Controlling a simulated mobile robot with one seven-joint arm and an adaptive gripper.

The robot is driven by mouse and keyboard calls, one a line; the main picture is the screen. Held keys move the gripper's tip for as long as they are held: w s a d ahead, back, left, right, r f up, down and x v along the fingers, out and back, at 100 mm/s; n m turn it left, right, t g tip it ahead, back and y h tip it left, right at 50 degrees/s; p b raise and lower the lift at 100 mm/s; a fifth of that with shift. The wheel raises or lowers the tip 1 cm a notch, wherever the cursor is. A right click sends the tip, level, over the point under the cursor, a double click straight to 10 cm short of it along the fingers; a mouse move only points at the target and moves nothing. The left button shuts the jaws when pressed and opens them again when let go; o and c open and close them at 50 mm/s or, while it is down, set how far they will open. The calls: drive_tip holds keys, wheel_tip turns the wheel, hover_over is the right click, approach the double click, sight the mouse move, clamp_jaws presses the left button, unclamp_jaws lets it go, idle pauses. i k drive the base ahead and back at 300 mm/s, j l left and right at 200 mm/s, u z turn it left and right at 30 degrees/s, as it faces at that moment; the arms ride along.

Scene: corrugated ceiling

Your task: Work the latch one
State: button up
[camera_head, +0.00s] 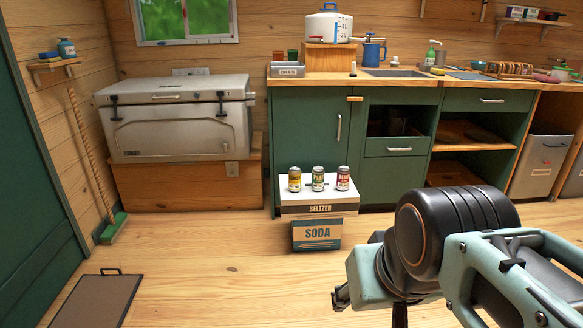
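A wooden turn latch (354,98) lies level at the top right corner of the green cabinet door (309,128), which is shut. The grey-white cooler (180,120) on the left has two black front latches, a left one (114,108) and a right one (221,103); its lid is down. I cannot tell which of these is latch one. My arm (450,240) fills the lower right. The dark tip of my gripper (341,297) shows at its left end, low in front and apart from every latch. Its fingers are too hidden to tell open from shut.
Three cans (318,179) stand on a seltzer box (319,209) atop a soda box (316,236), in front of the cabinet. The cooler rests on a wooden bench (185,187). A broom (113,228) leans left; a mat (97,300) lies lower left. The middle floor is clear.

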sight(114, 98)
drive_tip(key=i+l, duration=0.85)
drive_tip(key=u, duration=1.4)
drive_tip(key=i+l, duration=0.05)
